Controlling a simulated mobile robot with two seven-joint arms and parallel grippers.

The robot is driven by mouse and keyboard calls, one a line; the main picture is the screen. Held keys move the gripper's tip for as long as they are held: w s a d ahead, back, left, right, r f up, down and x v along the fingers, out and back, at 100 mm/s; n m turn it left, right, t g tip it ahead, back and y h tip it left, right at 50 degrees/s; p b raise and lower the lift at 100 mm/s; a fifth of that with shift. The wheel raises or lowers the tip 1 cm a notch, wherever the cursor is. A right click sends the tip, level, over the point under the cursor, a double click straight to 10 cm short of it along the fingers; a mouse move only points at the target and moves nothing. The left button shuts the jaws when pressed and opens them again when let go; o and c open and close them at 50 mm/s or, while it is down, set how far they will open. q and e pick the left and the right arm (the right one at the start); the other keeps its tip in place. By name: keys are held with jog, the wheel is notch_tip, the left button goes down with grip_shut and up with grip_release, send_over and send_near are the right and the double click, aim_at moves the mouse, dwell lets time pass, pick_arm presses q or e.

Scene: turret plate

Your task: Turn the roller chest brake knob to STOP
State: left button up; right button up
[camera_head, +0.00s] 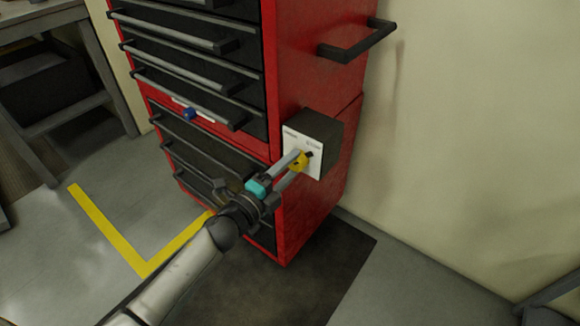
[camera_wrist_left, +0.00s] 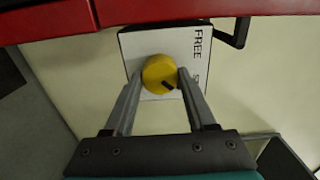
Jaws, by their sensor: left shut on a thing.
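The red roller chest (camera_head: 315,90) stands against the wall with black drawers. A dark box (camera_head: 330,128) on its right side carries a white plate (camera_head: 289,143). The yellow brake knob (camera_head: 300,161) sits on that plate and shows in the left wrist view (camera_wrist_left: 155,70). There, its black mark points to the lower right, on the side of a label starting with S. That label is partly hidden by a finger; FREE is readable above it. My left gripper (camera_wrist_left: 159,78) is shut on the knob, one finger on each side. My right gripper is not in view.
A black handle (camera_head: 360,42) juts from the chest's upper side. A blue round part (camera_head: 190,113) sits on the chest front. A workbench (camera_head: 85,60) stands at far left. A dark mat (camera_head: 300,285) and a yellow line (camera_head: 105,230) mark the floor.

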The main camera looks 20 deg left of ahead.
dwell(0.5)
pick_arm(q)
jog(key=o, duration=1.4)
jog(key=shift+c, duration=0.2)
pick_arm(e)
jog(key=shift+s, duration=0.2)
pick_arm(q)
jog(key=shift+s+a, duration=0.2)
jog(key=shift+s, duration=0.3)
jog(key=p+v, duration=0.2)
jog(key=v, duration=1.2)
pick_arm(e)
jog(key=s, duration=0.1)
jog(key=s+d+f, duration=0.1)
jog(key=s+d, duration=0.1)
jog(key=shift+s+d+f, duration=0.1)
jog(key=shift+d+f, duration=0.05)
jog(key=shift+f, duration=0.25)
